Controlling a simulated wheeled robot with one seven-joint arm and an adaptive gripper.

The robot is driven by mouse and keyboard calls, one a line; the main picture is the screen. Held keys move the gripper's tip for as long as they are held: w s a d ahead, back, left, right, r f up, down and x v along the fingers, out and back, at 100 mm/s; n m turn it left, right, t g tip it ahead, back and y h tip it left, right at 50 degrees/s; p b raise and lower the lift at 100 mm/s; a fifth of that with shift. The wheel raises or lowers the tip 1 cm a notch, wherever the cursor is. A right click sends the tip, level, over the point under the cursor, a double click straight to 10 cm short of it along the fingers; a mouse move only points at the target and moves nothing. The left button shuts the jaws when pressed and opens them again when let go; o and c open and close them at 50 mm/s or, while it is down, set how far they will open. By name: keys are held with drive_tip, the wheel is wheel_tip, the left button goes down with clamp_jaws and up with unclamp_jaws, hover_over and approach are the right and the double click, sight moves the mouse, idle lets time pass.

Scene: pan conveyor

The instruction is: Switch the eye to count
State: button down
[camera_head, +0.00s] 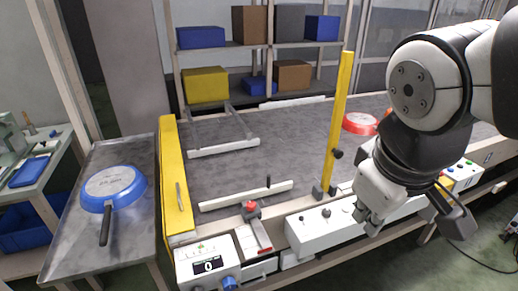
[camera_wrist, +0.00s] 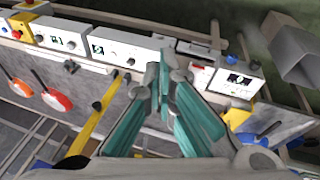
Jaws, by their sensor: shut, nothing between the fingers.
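A white control box (camera_head: 330,226) with small dark knobs runs along the conveyor's front rail; it also shows in the wrist view (camera_wrist: 122,45). A counter box (camera_head: 208,264) with a display reading 0 and a blue knob (camera_head: 229,284) stands to its left; it also shows in the wrist view (camera_wrist: 238,82). I cannot read the markings that would tell which control is the eye's switch. My gripper (camera_head: 367,218) is shut and empty, in front of the white box's right part. Its fingertips (camera_wrist: 165,62) meet near that box's edge in the wrist view; contact cannot be told.
A yellow post (camera_head: 341,115) with a black knob rises behind the white box. A yellow gate (camera_head: 174,180) stands at the belt's left end. A blue pan (camera_head: 113,186) lies on the left table, and a red pan (camera_head: 360,123) on the grey belt (camera_head: 290,140).

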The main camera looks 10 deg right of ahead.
sight(303, 221)
drive_tip(key=w+a+f+n+h+b, duration=0.1)
drive_tip(key=w+a+f+n+b, duration=0.2)
drive_tip(key=w+f+n, duration=0.4)
drive_tip(key=w+a+f+n+h+b, duration=0.1)
drive_tip(key=w+a+f+n+b, duration=0.3)
drive_tip(key=w+f+n, duration=0.3)
drive_tip(key=w+a+f+n+g+h+b, duration=0.1)
drive_tip(key=w+a+f+n+b, duration=0.2)
drive_tip(key=w+f+n, duration=0.4)
drive_tip(key=shift+a+f+n+b, duration=0.4)
drive_tip(key=shift+f+n+b, duration=0.1)
drive_tip(key=shift+f, duration=0.3)
drive_tip(key=shift+f, duration=0.1)
drive_tip(key=shift+w+d+f+b, duration=0.55)
drive_tip(key=shift+w+d+f, duration=0.25)
drive_tip(key=shift+d+f, duration=0.45)
drive_tip(key=shift+w+d+f+b, duration=0.5)
drive_tip(key=shift+w+d+f, duration=0.25)
drive_tip(key=shift+d+f, duration=0.45)
drive_tip(key=shift+w+d+f+b, duration=0.55)
drive_tip(key=shift+w+d+f, duration=0.35)
drive_tip(key=shift+f, duration=0.55)
drive_tip(key=shift+s+d+r+p, duration=0.15)
drive_tip(key=shift+d+r+p, duration=0.1)
drive_tip(key=shift+p, duration=0.5)
